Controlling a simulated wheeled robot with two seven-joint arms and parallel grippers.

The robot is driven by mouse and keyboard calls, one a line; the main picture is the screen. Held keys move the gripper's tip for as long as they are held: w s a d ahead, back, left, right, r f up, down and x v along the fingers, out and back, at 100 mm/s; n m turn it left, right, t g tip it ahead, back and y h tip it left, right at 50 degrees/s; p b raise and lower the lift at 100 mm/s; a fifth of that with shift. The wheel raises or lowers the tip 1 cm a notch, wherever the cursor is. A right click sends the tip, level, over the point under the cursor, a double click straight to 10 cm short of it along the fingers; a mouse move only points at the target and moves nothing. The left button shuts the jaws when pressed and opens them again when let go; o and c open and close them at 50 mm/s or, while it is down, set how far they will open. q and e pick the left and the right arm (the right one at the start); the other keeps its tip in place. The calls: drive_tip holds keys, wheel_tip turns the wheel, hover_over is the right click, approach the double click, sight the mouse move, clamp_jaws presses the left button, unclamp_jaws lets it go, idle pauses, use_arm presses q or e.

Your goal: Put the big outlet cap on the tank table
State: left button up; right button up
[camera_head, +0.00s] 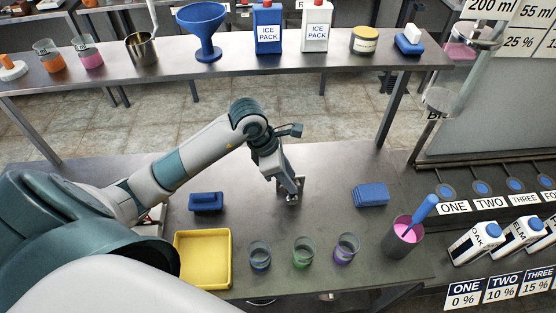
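I cannot pick out the big outlet cap for certain in the head view. The grey metal table (325,175) lies in front of me; no label shows whether it is the tank table. My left arm comes in from the left, and my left gripper (291,190) points down over the middle of this table. A small grey metallic shape shows at its fingertips, too small to tell as fingers or a held thing. Whether the fingers are open or shut does not show. My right gripper is out of view.
A blue block (206,202), a yellow tray (203,259), several glass beakers (302,253), blue pads (370,194) and a pink-filled cup (403,236) stand around the gripper. A far bench (165,67) holds a blue funnel (205,30) and ice packs (268,30). Cartons (475,243) stand right.

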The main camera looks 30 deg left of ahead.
use_arm(q)
drive_tip(key=b+v, duration=0.3)
drive_tip(key=v, duration=0.8)
drive_tip(key=shift+r, duration=0.2)
drive_tip(key=shift+s+f, duration=0.1)
drive_tip(key=shift+s, duration=0.05)
